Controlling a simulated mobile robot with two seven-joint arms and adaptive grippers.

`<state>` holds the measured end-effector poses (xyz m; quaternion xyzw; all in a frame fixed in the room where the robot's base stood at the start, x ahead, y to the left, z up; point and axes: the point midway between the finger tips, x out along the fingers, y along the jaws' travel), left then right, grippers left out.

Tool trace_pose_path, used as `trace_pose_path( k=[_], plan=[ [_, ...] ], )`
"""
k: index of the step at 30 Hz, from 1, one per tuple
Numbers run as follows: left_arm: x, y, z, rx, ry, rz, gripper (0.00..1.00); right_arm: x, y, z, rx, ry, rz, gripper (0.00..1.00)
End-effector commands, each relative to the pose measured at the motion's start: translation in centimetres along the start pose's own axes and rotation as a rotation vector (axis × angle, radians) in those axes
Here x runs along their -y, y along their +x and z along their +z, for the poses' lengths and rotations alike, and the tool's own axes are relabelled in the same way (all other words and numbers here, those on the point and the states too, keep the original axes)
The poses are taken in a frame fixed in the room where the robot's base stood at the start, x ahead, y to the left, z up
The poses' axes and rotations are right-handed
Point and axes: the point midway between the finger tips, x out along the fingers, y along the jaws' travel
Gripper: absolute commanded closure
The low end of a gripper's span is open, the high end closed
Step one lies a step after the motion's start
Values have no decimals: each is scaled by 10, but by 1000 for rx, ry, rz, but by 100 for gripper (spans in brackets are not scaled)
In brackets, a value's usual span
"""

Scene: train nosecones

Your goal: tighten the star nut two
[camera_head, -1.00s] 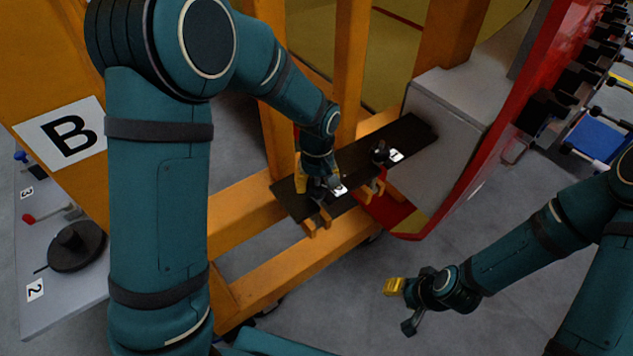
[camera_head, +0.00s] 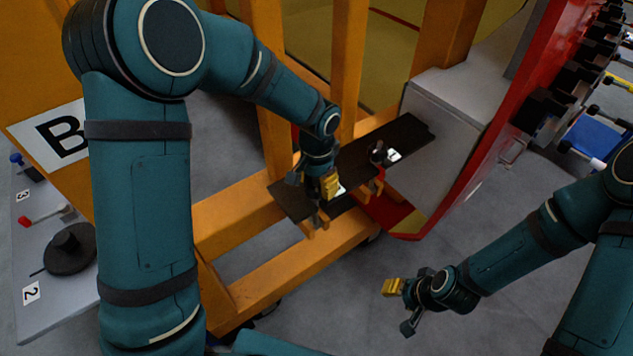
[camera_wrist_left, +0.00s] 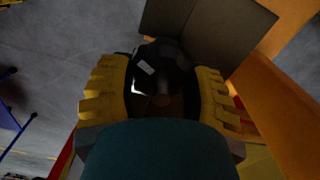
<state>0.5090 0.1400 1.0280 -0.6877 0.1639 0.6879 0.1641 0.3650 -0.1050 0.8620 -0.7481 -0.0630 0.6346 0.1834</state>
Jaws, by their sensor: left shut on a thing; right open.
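My left gripper (camera_head: 318,188) points down at the near left end of a dark plate (camera_head: 355,168) on the orange frame. In the left wrist view, its ribbed yellow fingers (camera_wrist_left: 160,92) are shut on a black star nut (camera_wrist_left: 160,66), one finger on each side. In the head view the gripper hides this nut, and a white label (camera_head: 340,191) shows beside it. Another black star nut (camera_head: 377,153) stands further along the plate, next to a white label (camera_head: 394,155). My right gripper (camera_head: 398,306) is open and empty, over the floor at the lower right.
Orange frame posts (camera_head: 348,70) rise close behind the left gripper. A grey block (camera_head: 445,120) and a red panel (camera_head: 510,110) stand to the right. A grey panel (camera_head: 50,295) with a black knob (camera_head: 70,248) is at far left. Floor around the right gripper is clear.

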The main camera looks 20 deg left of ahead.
Motion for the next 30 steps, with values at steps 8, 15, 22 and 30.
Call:
trace_pose_path(
  k=[8,15,22,30],
  plan=[
    [-1,-2,-1,-4,261,0,83,1,-3,0,0,0,-1,53],
    [-2,-2,0,-3,488,-1,83,2,-7,-1,0,0,-1,53],
    [-3,-2,0,-3,681,-1,83,4,-12,-1,0,0,-2,53],
    [-3,-2,1,-3,837,-2,83,5,-16,-2,0,0,-3,53]
  ],
)
